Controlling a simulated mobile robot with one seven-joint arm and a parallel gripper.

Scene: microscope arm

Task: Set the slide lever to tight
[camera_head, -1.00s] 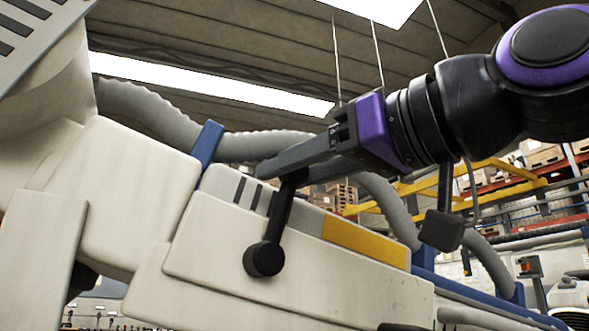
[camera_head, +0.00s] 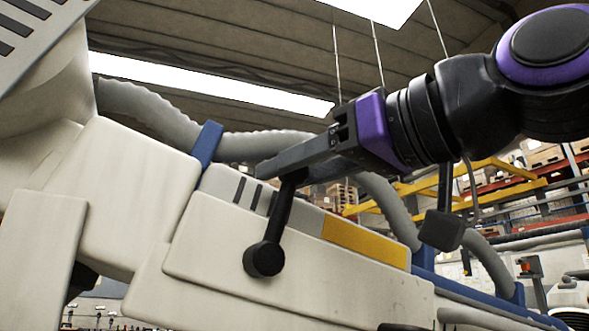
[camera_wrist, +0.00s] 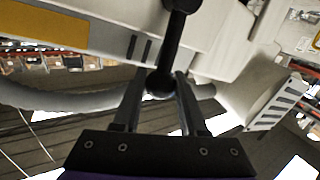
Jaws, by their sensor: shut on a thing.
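The slide lever (camera_head: 275,231) is a black bar on the side of the pale microscope arm (camera_head: 290,270). Its round pivot boss sits low, and the bar rises and leans slightly right to its free end. My gripper (camera_head: 275,172) reaches in from the upper right and is shut on that free end. In the wrist view the lever (camera_wrist: 175,40) runs up from its round knob, which sits between the two fingertips of my gripper (camera_wrist: 160,84). The fingers hide part of the lever's end in the head view. No tight or loose marking is readable.
A yellow panel (camera_head: 365,243) lies right of the lever on the arm. A grey ribbed hose (camera_head: 150,110) with a blue clamp (camera_head: 207,143) runs behind. A second black lever-like part (camera_head: 441,228) stands to the right, below my wrist.

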